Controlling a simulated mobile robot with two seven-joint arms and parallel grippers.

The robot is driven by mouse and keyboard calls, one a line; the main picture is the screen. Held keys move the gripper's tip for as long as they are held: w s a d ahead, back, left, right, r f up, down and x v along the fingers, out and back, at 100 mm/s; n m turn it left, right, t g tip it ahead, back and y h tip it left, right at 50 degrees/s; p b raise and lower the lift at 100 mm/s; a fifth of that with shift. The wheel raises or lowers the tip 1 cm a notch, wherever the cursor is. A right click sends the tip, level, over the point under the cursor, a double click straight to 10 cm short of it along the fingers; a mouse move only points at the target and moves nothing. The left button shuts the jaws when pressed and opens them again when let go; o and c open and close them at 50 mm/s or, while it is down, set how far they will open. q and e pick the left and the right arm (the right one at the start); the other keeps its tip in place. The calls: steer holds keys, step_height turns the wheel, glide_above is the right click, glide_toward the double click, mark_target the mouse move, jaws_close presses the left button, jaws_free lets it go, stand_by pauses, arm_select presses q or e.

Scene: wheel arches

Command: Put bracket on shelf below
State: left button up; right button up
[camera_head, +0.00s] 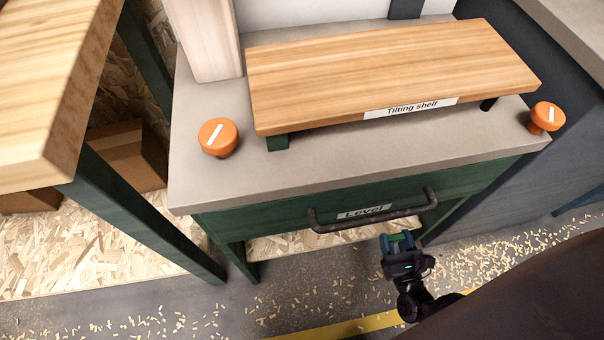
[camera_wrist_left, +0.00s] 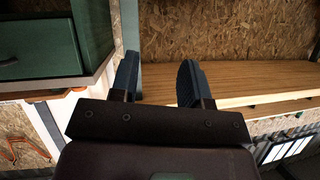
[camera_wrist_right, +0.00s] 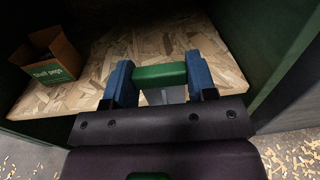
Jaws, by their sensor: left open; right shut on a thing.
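My right gripper (camera_head: 397,242) is in front of the green bench, below the drawer handle. In the right wrist view (camera_wrist_right: 160,82) its blue fingers are shut on a green bracket (camera_wrist_right: 160,75); a grey part of the bracket shows below the green bar. The lower chipboard shelf (camera_wrist_right: 110,65) lies just beyond the bracket. This shelf also shows under the drawer in the head view (camera_head: 300,240). I cannot tell whether the bracket touches it. My left gripper (camera_wrist_left: 160,82) is open and empty, with a wooden board behind its fingers.
An open cardboard box (camera_wrist_right: 52,62) marked "Shelf pegs" stands on the lower shelf at the left. The drawer handle (camera_head: 375,213) sticks out above my right gripper. The tilting shelf (camera_head: 390,70) and orange knobs (camera_head: 217,136) are on the bench top. Chipboard around the bracket looks clear.

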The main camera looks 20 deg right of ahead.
steer(key=shift+a+f+y, duration=0.3)
steer(key=shift+a+f, duration=0.1)
steer(key=shift+a, duration=0.05)
steer(key=shift+w, duration=0.2)
steer(key=p+x, duration=0.1)
steer(key=x, duration=1.6)
steer(key=shift+w+d+r, duration=0.1)
steer(key=shift+w+r, duration=0.05)
steer(key=shift+w, duration=0.15)
step_height(320, 180, down, 4)
steer(key=shift+r+b, duration=0.1)
steer(key=shift+b, duration=0.9)
steer(key=shift+r, duration=0.15)
steer(key=shift+w, duration=0.1)
